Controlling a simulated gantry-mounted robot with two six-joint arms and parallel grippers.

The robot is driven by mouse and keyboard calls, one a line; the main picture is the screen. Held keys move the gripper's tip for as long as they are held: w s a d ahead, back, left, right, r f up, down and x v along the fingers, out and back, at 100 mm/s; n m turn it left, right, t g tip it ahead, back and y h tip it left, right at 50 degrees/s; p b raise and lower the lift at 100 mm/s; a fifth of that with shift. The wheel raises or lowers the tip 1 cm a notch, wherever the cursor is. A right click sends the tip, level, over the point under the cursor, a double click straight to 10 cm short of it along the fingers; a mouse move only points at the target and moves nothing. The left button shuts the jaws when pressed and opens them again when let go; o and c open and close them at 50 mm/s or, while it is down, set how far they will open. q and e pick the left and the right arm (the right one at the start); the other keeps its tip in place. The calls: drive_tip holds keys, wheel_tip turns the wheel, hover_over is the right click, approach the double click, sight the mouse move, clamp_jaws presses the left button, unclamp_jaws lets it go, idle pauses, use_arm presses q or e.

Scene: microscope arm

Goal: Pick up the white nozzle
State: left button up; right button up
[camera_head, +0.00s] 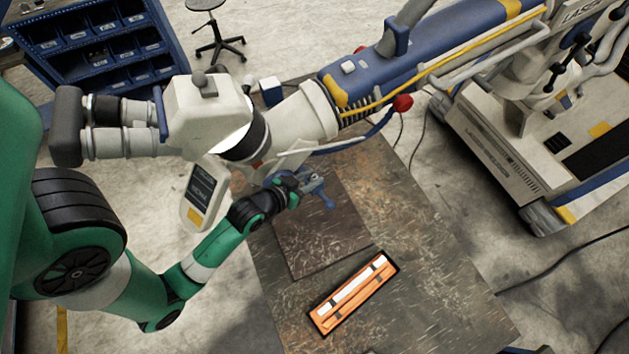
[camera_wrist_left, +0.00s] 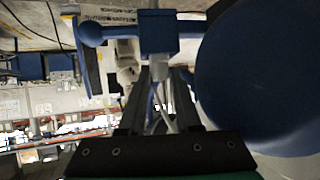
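An open orange case (camera_head: 322,324) lies on the work table. It holds a long white piece (camera_head: 357,286) that may be the white nozzle; I cannot tell for sure. My left gripper (camera_head: 312,184) is above the brown mat, under the microscope arm and well away from the case. Its two dark fingers (camera_wrist_left: 160,85) show in the left wrist view, close to a blue fitting with a round knob (camera_wrist_left: 158,32). A pale grey piece (camera_wrist_left: 158,72) shows between the fingertips. I cannot tell whether the fingers grip it. My right gripper is not in view.
The microscope head (camera_head: 205,115) and its blue-and-white arm (camera_head: 400,60) overhang the table (camera_head: 440,290). A brown mat (camera_head: 318,235) lies on the table. A white cart (camera_head: 500,160) stands at right, a blue bin rack (camera_head: 95,50) at upper left. The table's right side is clear.

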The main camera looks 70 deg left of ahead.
use_arm(q)
clamp_jaws()
drive_tip(key=shift+r, duration=0.5)
wheel_tip(320, 180, up, 7)
drive_tip(key=p, duration=0.2)
drive_tip(key=s+d, duration=0.4)
drive_tip(key=s, duration=0.4)
drive_tip(key=s+d+f, duration=0.1)
drive_tip(key=s+d, duration=0.3)
drive_tip(key=s, duration=0.4)
drive_tip(key=shift+d, duration=0.2)
